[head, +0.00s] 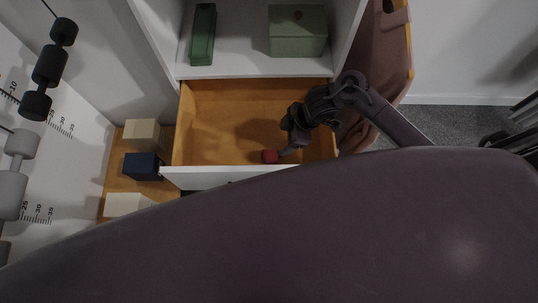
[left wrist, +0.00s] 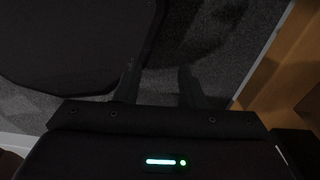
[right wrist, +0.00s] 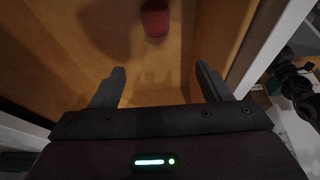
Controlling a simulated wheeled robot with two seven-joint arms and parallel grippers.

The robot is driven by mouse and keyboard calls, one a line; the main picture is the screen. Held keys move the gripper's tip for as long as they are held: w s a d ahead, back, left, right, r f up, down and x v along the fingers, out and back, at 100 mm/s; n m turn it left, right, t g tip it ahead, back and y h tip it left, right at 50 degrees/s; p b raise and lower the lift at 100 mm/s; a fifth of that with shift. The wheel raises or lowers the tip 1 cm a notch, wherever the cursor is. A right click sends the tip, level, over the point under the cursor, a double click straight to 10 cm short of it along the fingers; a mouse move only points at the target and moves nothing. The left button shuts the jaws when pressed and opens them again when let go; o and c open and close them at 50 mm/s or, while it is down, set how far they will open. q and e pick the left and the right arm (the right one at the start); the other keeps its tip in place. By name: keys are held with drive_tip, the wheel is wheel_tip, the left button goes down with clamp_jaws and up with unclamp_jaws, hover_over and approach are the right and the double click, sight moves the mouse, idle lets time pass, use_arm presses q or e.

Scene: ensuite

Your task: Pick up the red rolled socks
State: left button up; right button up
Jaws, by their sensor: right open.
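The red rolled socks (head: 270,156) lie in the open wooden drawer (head: 222,112), near its front panel. In the right wrist view the red socks (right wrist: 155,18) show at the top, ahead of the fingers and a little left of centre between them. My right gripper (head: 288,150) reaches into the drawer from the right, just right of the socks in the head view. Its fingers (right wrist: 160,76) are apart with nothing between them. My left gripper (left wrist: 158,80) is away from the drawer, over dark grey carpet, with its fingers apart and empty.
White shelves above the drawer hold a dark green box (head: 203,35) and a pale green box (head: 298,32). Cream boxes and a navy box (head: 143,166) stand on wood at the left. A brown chair (head: 392,45) is close to the right arm. The drawer's left part is clear.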

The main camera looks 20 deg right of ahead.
drive_tip(key=b+x, duration=0.2)
drive_tip(key=x, duration=0.3)
drive_tip(key=d+b+x, duration=0.1)
drive_tip(key=b+x, duration=0.2)
drive_tip(key=x, duration=0.2)
drive_tip(key=d+f+b+x, duration=0.1)
drive_tip(key=b+x, duration=0.2)
drive_tip(key=x, duration=0.2)
drive_tip(key=shift+f, duration=0.3)
use_arm(q)
wheel_tip(320, 180, down, 10)
drive_tip(key=w, duration=0.1)
drive_tip(key=shift+w, duration=0.4)
use_arm(e)
drive_tip(key=shift+c, duration=0.3)
drive_tip(key=c, duration=1)
